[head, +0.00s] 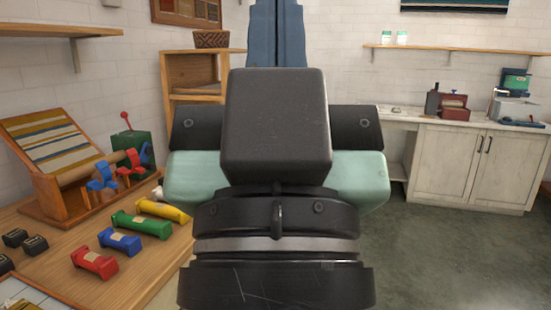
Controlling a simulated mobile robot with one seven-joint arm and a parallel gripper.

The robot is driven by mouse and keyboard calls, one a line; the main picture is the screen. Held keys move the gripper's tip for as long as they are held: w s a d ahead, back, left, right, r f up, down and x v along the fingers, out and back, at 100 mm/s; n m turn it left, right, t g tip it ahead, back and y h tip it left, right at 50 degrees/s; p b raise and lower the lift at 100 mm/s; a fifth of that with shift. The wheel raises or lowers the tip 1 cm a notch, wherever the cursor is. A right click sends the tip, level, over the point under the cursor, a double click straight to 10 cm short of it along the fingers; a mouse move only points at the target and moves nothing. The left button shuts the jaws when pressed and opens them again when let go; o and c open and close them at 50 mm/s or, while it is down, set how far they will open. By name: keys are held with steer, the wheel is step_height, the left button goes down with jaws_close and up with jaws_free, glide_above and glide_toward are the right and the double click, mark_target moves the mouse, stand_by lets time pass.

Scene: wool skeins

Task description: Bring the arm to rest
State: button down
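My gripper (277,130) fills the middle of the head view, seen from behind. Its teal and black body is raised in front of the camera and hides the room behind it. I cannot make out its fingertips, nor anything held between them. Skeins in red (95,262), blue (120,240), green (141,224) and yellow (163,210) lie in a slanting row on the wooden table (160,262) at the left. They are apart from my gripper.
A wooden rack (45,196) with striped cloth and blue and red pieces stands on the table, beside a green box (133,147). Small black blocks (35,245) lie at the left edge. A white cabinet (460,165) stands at the right; the floor (440,260) before it is clear.

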step_height(320, 180, up, 23)
steer(key=p, duration=2.1)
steer(key=shift+r, duration=0.1)
